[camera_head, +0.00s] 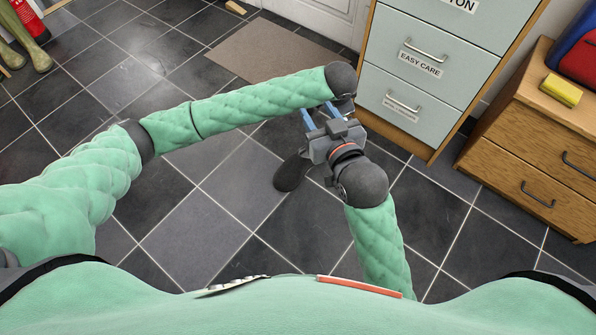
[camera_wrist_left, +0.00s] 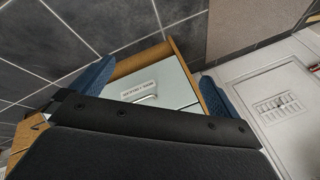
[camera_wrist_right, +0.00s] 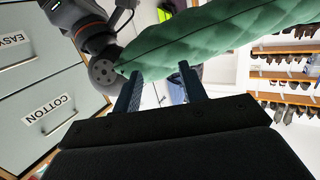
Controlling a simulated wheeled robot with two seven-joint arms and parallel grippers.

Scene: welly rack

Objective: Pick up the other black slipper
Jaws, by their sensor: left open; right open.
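A black slipper (camera_head: 291,173) lies on the dark tiled floor in the head view, just left of my right gripper. Part of it may be hidden behind that gripper. No second slipper shows clearly. My right gripper (camera_head: 319,114) is open and empty, its blue fingers pointing towards my left forearm. In the right wrist view its fingers (camera_wrist_right: 162,85) stand apart, with my green left arm beyond them. My left gripper is mostly hidden behind its wrist in the head view. In the left wrist view its fingers (camera_wrist_left: 155,84) are spread and empty, with a drawer front beyond.
A pale drawer cabinet (camera_head: 437,52) stands close beyond my grippers. A wooden chest (camera_head: 515,163) with a yellow sponge (camera_head: 561,90) on top is at the right. A brown mat (camera_head: 262,52) lies at the back. Green wellies (camera_head: 30,52) stand far left. Floor at left centre is clear.

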